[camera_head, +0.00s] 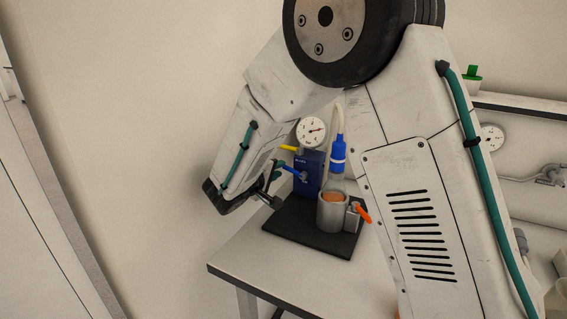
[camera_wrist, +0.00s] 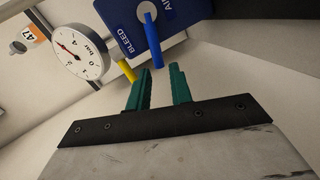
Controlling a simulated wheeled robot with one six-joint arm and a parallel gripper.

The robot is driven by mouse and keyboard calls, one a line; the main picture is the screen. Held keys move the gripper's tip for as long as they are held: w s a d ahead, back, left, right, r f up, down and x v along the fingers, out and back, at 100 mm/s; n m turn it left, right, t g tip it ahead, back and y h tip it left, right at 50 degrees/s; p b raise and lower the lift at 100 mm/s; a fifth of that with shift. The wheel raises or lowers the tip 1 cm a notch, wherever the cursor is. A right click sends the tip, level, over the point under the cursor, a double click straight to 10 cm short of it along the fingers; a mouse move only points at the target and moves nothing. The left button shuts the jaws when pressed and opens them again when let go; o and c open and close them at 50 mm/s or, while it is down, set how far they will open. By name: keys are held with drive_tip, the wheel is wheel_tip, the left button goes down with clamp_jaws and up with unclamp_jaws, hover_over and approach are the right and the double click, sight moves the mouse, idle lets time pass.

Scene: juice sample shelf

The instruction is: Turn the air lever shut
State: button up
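A blue box (camera_head: 309,176) marked BLEED and AIR stands on a dark base plate; its face also shows in the wrist view (camera_wrist: 128,38). A blue lever (camera_wrist: 152,42) sticks out from it beside the AIR marking, and shows in the head view (camera_head: 294,171). A yellow lever (camera_wrist: 127,71) lies left of it, near BLEED. My gripper (camera_wrist: 160,68) has its two teal fingers apart. The blue lever's free end shows at the gap between the fingertips; I cannot tell whether they touch. In the head view my gripper (camera_head: 278,178) is just left of the box.
A round gauge (camera_head: 311,131) sits above the box. A grey cup (camera_head: 332,212) with orange contents and an orange lever (camera_head: 362,212) stand on the base plate (camera_head: 290,228), right of my gripper. A blue-capped piece (camera_head: 338,150) with a tube hangs above the cup. The table's (camera_head: 240,262) front left is clear.

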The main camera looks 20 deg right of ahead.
drive_tip(key=x, duration=0.6)
drive_tip(key=shift+d, duration=0.1)
